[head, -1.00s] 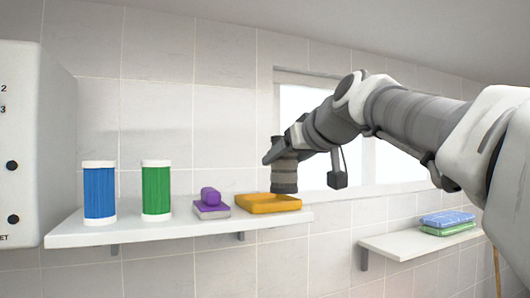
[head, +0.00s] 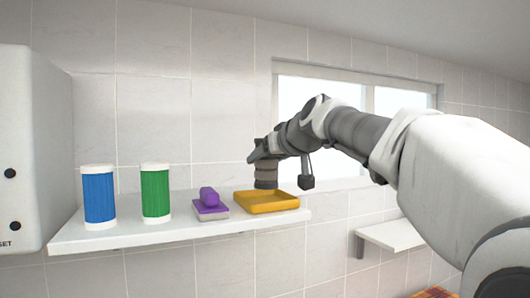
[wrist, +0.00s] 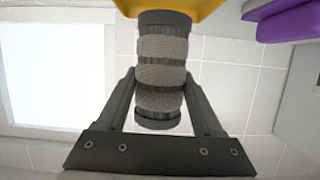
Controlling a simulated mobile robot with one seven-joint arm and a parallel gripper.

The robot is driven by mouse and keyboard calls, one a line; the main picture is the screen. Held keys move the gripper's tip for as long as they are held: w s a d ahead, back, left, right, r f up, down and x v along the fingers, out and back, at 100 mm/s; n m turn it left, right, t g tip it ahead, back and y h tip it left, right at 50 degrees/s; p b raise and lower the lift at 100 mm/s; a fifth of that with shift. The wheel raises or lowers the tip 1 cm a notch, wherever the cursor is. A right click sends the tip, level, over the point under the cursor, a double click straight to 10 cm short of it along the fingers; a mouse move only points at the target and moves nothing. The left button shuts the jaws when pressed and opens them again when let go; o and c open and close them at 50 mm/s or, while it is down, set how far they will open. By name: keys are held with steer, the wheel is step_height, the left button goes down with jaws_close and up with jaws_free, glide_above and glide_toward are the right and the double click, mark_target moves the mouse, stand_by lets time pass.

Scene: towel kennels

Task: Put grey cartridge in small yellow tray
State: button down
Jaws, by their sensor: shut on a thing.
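The grey cartridge (head: 266,175) is a ribbed grey cylinder with dark end bands. It is upright at the rear middle of the small yellow tray (head: 266,207); I cannot tell whether its lower end touches the tray. My gripper (head: 264,158) is shut on the cartridge from above. In the wrist view the cartridge (wrist: 162,60) lies between the two dark fingers of my gripper (wrist: 161,88), its far end against the view of the yellow tray (wrist: 195,8). The tray looks otherwise empty.
A white box (head: 30,150) stands far left. A lower shelf (head: 395,234) is at the right.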

mark_target(272, 171)
steer(key=shift+f+b, duration=1.55)
steer(key=shift+f, duration=0.25)
jaws_free()
steer(key=shift+s, duration=0.1)
steer(key=b+v, duration=0.3)
steer(key=v, duration=1.4)
steer(key=shift+s+d, duration=0.15)
steer(key=shift+s, duration=0.05)
steer(key=shift+f, duration=0.1)
